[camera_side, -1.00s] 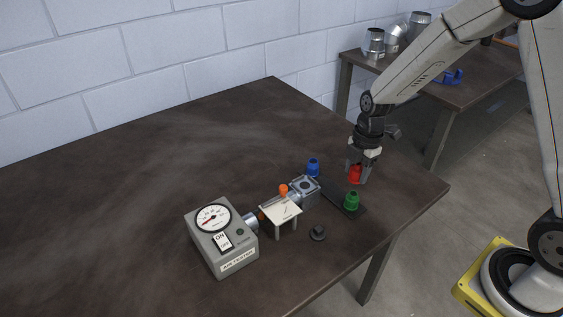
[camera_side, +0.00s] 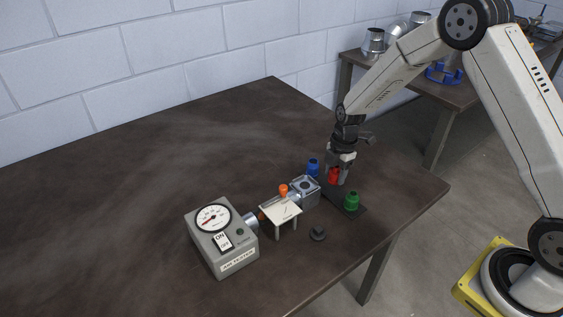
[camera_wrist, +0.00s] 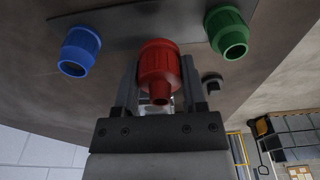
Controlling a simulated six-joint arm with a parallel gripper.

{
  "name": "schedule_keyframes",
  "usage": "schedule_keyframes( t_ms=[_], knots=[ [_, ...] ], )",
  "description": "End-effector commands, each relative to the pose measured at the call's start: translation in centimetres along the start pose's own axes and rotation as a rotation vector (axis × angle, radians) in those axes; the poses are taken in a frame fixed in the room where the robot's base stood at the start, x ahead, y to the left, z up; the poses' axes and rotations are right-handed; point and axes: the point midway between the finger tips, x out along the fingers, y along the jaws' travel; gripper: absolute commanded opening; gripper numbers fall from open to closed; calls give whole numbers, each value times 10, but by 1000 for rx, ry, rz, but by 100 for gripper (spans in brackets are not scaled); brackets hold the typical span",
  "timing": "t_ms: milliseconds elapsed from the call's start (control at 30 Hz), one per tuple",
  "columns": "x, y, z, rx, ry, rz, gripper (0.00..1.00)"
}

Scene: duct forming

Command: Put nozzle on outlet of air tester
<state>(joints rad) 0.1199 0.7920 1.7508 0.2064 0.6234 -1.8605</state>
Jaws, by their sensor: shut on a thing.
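My gripper (camera_side: 337,180) is shut on the red nozzle (camera_side: 333,175), which shows between both fingers in the wrist view (camera_wrist: 160,66). In the side view the red nozzle is between the blue nozzle (camera_side: 313,166) and the green nozzle (camera_side: 351,201), over or at the dark strip; I cannot tell if it touches the strip. The blue (camera_wrist: 78,50) and green (camera_wrist: 228,32) nozzles flank it in the wrist view. The grey air tester (camera_side: 221,238), with a dial and switch, stands to the left. A metal pipe (camera_side: 250,222) leaves its right side.
A small white stand (camera_side: 281,211), an orange knob (camera_side: 283,190) and a square metal block (camera_side: 305,191) lie between tester and strip (camera_side: 357,211). A small dark part (camera_side: 318,233) lies in front. The table's (camera_side: 130,180) left and back are clear.

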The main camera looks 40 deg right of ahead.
Motion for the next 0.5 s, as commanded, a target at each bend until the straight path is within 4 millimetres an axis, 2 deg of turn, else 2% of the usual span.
schedule_keyframes(
  t_ms=[267, 500],
  knots=[
    [13, 10, 2, 0, 0, -1, 0],
    [36, 11, 5, 0, 0, -1, 0]
  ],
)
